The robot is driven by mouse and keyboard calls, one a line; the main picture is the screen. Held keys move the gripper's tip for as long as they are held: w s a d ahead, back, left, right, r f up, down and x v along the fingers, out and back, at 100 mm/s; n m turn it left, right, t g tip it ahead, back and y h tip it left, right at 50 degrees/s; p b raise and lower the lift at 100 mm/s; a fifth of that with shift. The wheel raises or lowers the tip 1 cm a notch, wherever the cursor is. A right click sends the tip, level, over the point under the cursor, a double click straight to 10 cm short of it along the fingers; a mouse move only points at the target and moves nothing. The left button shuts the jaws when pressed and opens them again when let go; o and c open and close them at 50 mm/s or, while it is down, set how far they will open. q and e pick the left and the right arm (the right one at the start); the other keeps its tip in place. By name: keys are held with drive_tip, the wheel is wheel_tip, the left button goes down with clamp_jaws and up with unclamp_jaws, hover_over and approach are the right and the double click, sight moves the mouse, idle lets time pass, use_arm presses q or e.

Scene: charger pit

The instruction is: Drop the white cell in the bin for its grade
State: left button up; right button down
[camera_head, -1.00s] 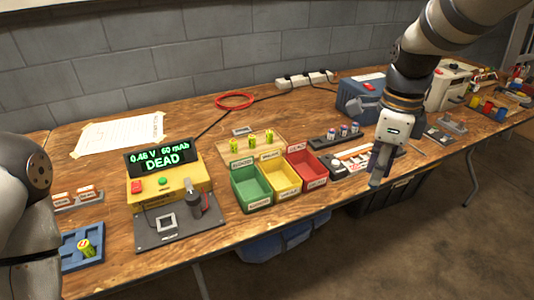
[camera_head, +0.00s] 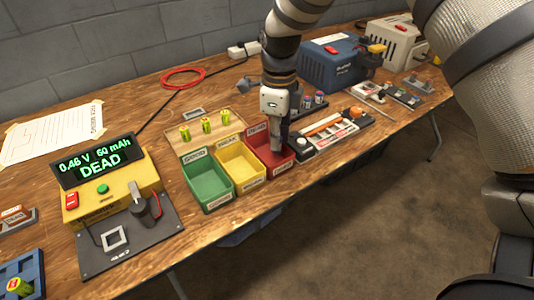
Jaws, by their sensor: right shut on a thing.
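My right gripper (camera_head: 277,142) points down at the red bin (camera_head: 256,143), its fingertips at the bin's opening. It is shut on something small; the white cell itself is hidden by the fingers. The yellow bin (camera_head: 243,171) and the green bin (camera_head: 215,190) stand left of the red one. Their small labels are hard to read. The tester's display (camera_head: 98,160) reads 0.46 V, 60 mAh, DEAD in green. My left gripper is out of view.
Several yellow-green cells (camera_head: 206,125) stand on the board behind the bins. Another cell (camera_head: 17,286) sits in a blue tray at lower left. The tester (camera_head: 105,195) stands left of the bins. A tool tray (camera_head: 332,131) lies right of the red bin.

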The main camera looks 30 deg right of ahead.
drive_tip(key=c, duration=1.4)
unclamp_jaws()
wheel_tip(320, 180, up, 12)
drive_tip(key=shift+r, duration=0.1)
